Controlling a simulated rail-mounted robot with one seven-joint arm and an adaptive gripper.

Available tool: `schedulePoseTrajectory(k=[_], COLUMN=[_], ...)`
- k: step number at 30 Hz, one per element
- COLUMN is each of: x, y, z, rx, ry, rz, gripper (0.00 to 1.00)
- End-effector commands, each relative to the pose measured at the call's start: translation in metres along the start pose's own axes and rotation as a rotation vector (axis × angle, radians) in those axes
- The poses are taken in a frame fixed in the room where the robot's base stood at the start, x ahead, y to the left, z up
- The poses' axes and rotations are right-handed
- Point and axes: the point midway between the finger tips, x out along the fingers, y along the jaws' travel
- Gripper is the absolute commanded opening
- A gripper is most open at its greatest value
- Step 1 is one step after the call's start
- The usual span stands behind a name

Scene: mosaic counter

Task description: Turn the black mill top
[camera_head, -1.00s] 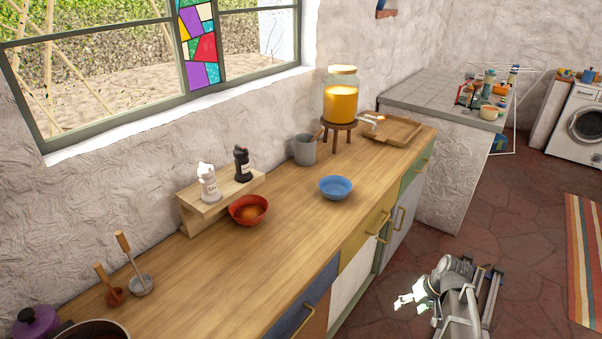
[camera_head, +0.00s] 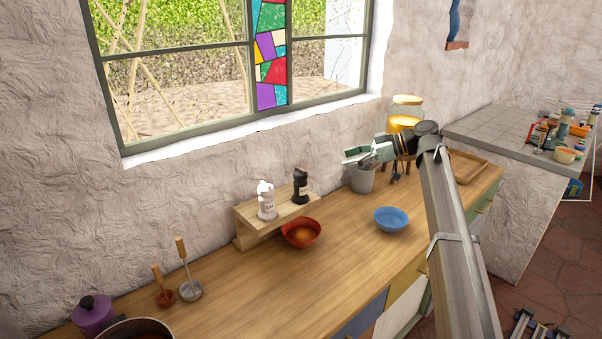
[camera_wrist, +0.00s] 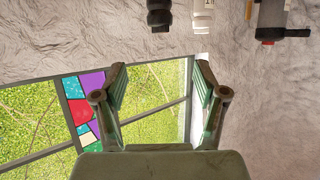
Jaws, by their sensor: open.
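The black mill (camera_head: 300,187) stands upright on a small wooden shelf (camera_head: 246,226) against the wall, right of a white mill (camera_head: 266,202). Its top (camera_head: 300,172) is uncovered. My gripper (camera_head: 357,156) is in the air to the right of the black mill and a little higher, apart from it, with its fingers pointing left. In the wrist view my gripper (camera_wrist: 159,75) shows two spread fingers with nothing between them. That view is upside down, and the black mill (camera_wrist: 158,14) is cut by its top edge, beyond the fingertips.
A red bowl (camera_head: 301,233) sits in front of the shelf and a blue bowl (camera_head: 391,219) to its right. A grey mug (camera_head: 362,181) and a drink dispenser (camera_head: 406,108) are partly behind my gripper. Two utensils (camera_head: 184,271) stand at the left. The window (camera_head: 190,93) is above.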

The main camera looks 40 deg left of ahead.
Motion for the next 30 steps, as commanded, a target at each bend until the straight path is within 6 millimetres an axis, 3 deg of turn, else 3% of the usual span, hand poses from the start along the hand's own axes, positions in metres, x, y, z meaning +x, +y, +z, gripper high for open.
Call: schedulePoseTrajectory(k=[21, 30], x=[0.131, 0.160], y=[-0.001, 0.000], z=[-0.001, 0.001], rx=[0.004, 0.005], ry=[-0.002, -0.002], rz=[0.000, 0.001], gripper=[0.72, 0.72])
